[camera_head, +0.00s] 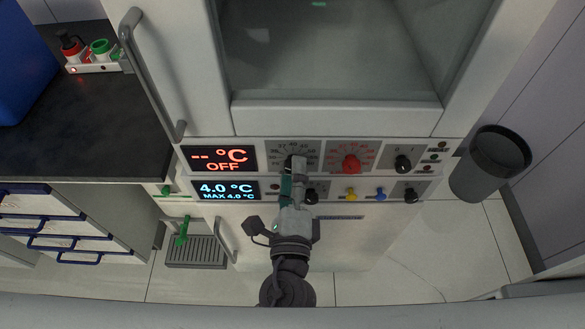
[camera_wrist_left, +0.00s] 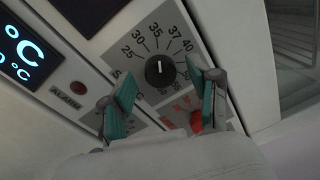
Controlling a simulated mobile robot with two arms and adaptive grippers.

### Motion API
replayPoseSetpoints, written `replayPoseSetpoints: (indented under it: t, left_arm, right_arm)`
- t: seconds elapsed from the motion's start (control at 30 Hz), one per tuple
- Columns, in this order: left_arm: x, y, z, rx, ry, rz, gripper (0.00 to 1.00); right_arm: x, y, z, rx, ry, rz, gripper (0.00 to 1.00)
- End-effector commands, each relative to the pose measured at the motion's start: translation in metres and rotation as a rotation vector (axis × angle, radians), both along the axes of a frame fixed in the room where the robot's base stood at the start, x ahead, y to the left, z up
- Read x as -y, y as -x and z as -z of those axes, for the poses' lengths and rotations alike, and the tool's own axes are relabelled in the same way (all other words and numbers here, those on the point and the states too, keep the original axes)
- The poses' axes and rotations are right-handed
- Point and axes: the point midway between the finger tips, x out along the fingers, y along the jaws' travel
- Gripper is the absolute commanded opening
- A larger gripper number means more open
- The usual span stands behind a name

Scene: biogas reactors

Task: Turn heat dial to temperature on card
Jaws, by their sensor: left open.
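The black heat dial (camera_wrist_left: 160,70) has a white line and a ring of numbers including 25, 30, 35, 37 and 40. The line is upright in the left wrist view, but I cannot tell which end is its pointer. My left gripper (camera_wrist_left: 162,82) is open, with one teal finger on each side of the dial. I cannot tell if they touch it. In the head view the left gripper (camera_head: 291,172) covers most of this dial. The upper display (camera_head: 219,159) reads "-- °C OFF" in red. I cannot make out a card. My right gripper is not in view.
A red dial (camera_head: 351,164) sits right of the heat dial, then a black knob (camera_head: 403,163). A door handle (camera_head: 150,75) stands out above left. A grey bin (camera_head: 489,164) stands right.

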Motion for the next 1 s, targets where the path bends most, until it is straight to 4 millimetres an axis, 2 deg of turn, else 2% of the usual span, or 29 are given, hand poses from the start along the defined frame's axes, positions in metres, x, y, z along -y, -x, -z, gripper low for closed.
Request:
replayPoseSetpoints:
  t: [0.3,0.5,0.7,1.0]
  left_arm:
    - [-0.002,0.068,0.004,-0.004,-0.002,0.003,0.61]
    - [-0.002,0.097,0.005,-0.003,-0.001,0.001,0.61]
    - [-0.003,0.107,0.005,-0.001,-0.001,0.0,0.61]
    - [-0.003,0.106,0.005,-0.001,-0.001,0.0,0.61]
  right_arm:
    - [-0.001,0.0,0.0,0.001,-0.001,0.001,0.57]
    - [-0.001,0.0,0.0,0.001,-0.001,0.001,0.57]
    - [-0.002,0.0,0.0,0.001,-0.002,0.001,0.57]
    - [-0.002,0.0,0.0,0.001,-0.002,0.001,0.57]
